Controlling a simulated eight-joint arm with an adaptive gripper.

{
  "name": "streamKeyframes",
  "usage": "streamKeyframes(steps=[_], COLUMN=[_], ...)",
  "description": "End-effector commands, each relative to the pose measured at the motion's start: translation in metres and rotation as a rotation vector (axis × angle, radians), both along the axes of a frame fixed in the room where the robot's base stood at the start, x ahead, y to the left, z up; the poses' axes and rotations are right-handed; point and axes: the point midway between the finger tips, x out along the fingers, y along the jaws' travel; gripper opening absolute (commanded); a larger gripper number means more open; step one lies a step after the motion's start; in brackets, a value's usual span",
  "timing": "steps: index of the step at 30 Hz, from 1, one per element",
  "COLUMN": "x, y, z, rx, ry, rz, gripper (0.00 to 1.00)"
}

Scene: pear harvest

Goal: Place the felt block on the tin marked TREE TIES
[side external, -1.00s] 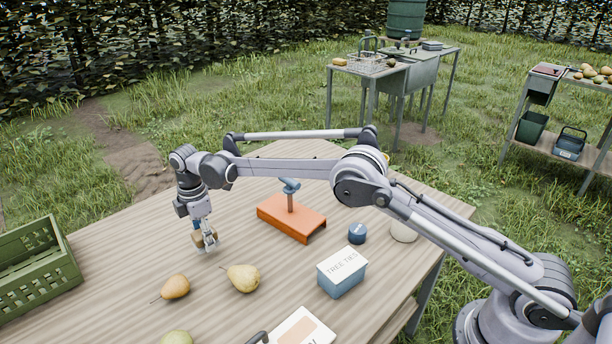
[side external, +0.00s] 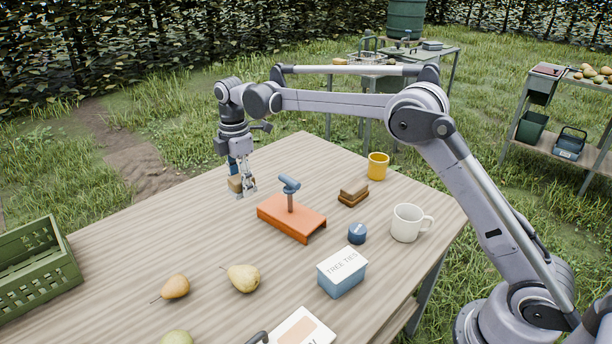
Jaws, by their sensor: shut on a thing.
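My gripper (side external: 244,188) is shut on a small tan-brown block, taken to be the felt block (side external: 235,184), and holds it above the table behind and left of the orange stand. The fingers partly hide the block. The tin marked TREE TIES (side external: 342,272) is a blue box with a white top, upright near the table's right front. Its top is bare, and my gripper is well away from it, to the upper left.
An orange stand with a blue-topped post (side external: 290,213) rises between gripper and tin. Pears (side external: 243,278) lie in front; a green crate (side external: 38,270) is left.

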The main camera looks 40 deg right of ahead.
Motion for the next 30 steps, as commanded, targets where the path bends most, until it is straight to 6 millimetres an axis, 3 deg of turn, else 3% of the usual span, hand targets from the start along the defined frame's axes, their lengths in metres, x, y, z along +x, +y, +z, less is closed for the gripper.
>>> streamKeyframes(steps=[1,6,10,14,23,30], x=[-0.001,0.0,0.0,-0.014,-0.059,-0.115], y=[0.0,0.0,0.0,-0.02,-0.067,-0.108], z=[0.016,0.05,0.072,0.081,0.102,0.112], rx=[0.0,0.0,0.0,0.0,0.0,0.0], ry=[0.0,0.0,0.0,0.0,0.0,0.0], rz=[0.0,0.0,0.0,0.001,0.016,0.031], gripper=[0.13,0.13,0.13,0.13,0.13,0.13])
